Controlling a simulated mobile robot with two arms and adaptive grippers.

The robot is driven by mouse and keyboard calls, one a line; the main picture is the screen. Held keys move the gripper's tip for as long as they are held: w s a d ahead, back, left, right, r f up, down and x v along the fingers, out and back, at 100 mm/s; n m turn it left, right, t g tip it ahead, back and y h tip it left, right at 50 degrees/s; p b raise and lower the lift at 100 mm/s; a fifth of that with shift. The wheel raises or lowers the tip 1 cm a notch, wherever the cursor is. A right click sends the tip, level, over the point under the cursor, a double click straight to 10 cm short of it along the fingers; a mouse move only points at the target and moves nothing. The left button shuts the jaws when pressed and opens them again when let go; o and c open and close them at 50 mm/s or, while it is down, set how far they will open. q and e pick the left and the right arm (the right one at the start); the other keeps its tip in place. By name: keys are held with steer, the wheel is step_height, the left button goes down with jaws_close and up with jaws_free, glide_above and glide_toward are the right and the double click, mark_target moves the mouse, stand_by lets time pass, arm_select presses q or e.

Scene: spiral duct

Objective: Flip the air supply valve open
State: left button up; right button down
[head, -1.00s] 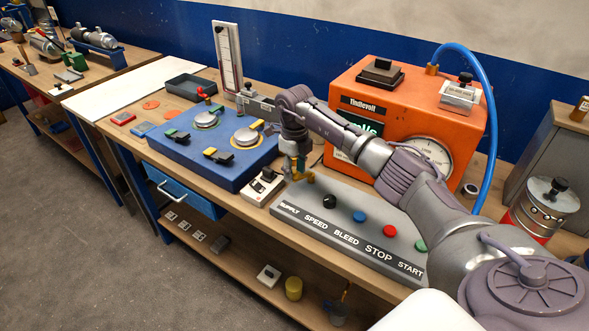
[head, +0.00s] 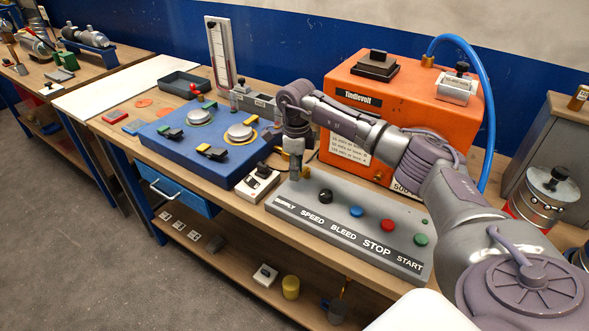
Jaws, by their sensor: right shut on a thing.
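The grey control panel (head: 345,232) carries the printed labels SUPPLY, SPEED, BLEED, STOP and START. The air supply valve (head: 306,173), a small brass-yellow part, is at the panel's left end, behind the SUPPLY label. My right gripper (head: 297,174) points down at the valve and is shut on it. The fingers hide much of the valve, so its handle angle is unclear. My left gripper is not in view.
A black knob (head: 325,196) and blue, red and green buttons sit right of the valve. The orange machine (head: 400,91) stands behind, partly covered by my right arm. A blue fixture plate (head: 201,141) and a small switch box (head: 257,184) lie to the left.

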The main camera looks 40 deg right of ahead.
steer(key=c, duration=1)
jaws_free()
steer(key=shift+r, duration=0.1)
step_height(320, 180, up, 12)
steer(key=shift+f, duration=0.1)
